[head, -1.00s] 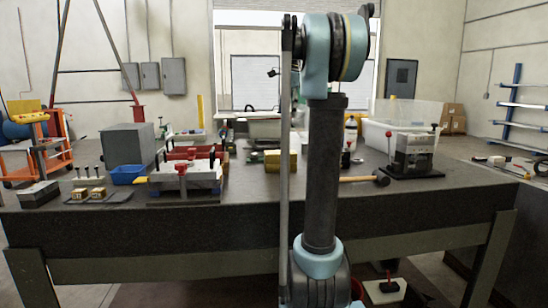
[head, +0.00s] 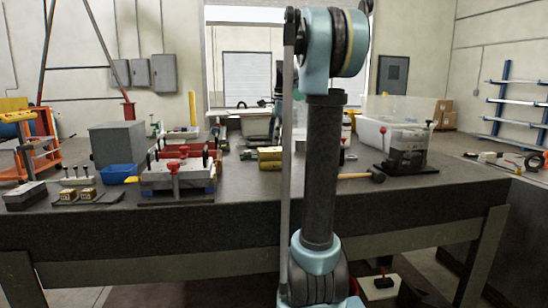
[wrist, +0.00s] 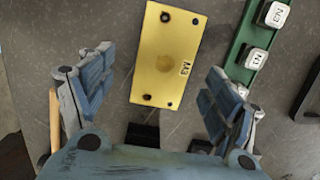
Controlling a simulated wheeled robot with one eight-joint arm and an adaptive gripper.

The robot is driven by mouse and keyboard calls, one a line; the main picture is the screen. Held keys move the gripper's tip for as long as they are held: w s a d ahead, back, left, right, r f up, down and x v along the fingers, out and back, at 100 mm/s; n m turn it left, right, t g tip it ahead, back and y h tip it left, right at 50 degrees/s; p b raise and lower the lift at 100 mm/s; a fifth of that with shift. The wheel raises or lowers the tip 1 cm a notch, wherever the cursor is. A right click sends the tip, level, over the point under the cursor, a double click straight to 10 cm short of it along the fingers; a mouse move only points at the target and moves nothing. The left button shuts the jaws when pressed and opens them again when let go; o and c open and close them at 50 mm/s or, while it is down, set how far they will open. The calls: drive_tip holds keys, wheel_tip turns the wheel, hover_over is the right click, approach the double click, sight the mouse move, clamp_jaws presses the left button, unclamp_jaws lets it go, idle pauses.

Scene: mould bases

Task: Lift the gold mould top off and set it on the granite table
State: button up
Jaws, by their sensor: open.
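The gold mould top (wrist: 168,55) shows in the wrist view as a rectangular yellow plate with corner holes and an M3 label. It lies below and between the two fingers of my gripper (wrist: 159,64), which is open and empty, with space on both sides of the plate. In the head view the gold mould (head: 270,154) is a small gold block on the granite table (head: 240,192), left of my arm column. My gripper is hidden behind my arm in that view. The height gap between fingers and plate is hard to tell.
A green rack (wrist: 241,43) with white labelled pieces stands close to the right finger. A clamped mould fixture (head: 178,175) and a blue bin (head: 118,174) are at left. A mallet (head: 375,175) and a metal device (head: 405,148) are at right. Bare granite shows along the front.

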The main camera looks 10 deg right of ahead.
sight(274, 154)
drive_tip(key=f, duration=0.3)
drive_tip(key=shift+w+a+f, duration=0.25)
drive_tip(key=shift+w+f, duration=0.1)
drive_tip(key=shift+f, duration=0.05)
drive_tip(key=shift+a+f, duration=0.1)
drive_tip(key=shift+f, duration=0.6)
drive_tip(key=c, duration=1.8)
drive_tip(key=shift+c, duration=0.2)
